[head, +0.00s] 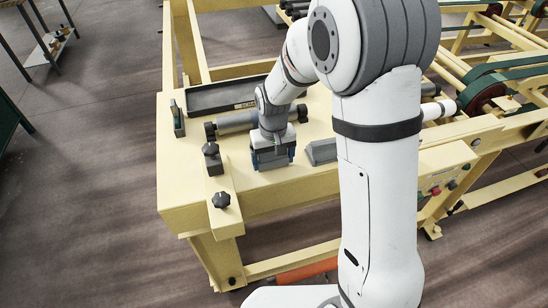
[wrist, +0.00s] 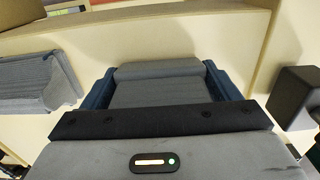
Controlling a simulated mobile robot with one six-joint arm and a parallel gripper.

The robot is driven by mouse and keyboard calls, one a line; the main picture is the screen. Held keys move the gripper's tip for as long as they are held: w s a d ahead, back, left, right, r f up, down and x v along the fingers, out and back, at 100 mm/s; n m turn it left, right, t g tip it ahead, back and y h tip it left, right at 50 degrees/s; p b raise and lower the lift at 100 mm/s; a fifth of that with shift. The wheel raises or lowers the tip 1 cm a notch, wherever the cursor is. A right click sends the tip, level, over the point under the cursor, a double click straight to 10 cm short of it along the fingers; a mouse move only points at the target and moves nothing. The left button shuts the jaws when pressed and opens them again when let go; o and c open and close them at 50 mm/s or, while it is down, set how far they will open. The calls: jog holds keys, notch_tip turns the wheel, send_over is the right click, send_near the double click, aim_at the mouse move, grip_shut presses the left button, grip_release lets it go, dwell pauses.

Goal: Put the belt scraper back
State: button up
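My gripper (head: 272,160) points down at the yellow tabletop, near the middle of its front part. In the wrist view, its blue fingers (wrist: 160,82) stand on both sides of a grey ridged block (wrist: 158,92). I see no clear gap at either side, but cannot tell whether the fingers grip it. The block may be the belt scraper; its lower part is hidden by my gripper. A similar grey wedge-shaped block (head: 322,151) lies on the table just right of my gripper; it also shows at left in the wrist view (wrist: 35,82).
A grey roller (head: 236,122) lies behind my gripper, and a black tray (head: 228,95) behind that. A black knob (head: 221,200) and a dark clamp (head: 212,158) stand at left on a yellow bar. A small dark green piece (head: 177,118) stands near the left edge.

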jog(key=o, duration=0.4)
jog(key=shift+c, duration=0.2)
notch_tip(320, 180, up, 12)
jog(key=shift+f+b, duration=0.15)
jog(key=shift+b, duration=0.3)
jog(key=shift+r, duration=0.35)
jog(key=shift+s+d+r, duration=0.1)
jog(key=shift+d, duration=0.05)
jog(key=s+d+r+m+t, duration=0.3)
jog(key=s+d, duration=1.1)
jog(key=s, duration=0.5)
jog(key=shift+d+r, duration=0.2)
jog(key=shift+r, duration=0.1)
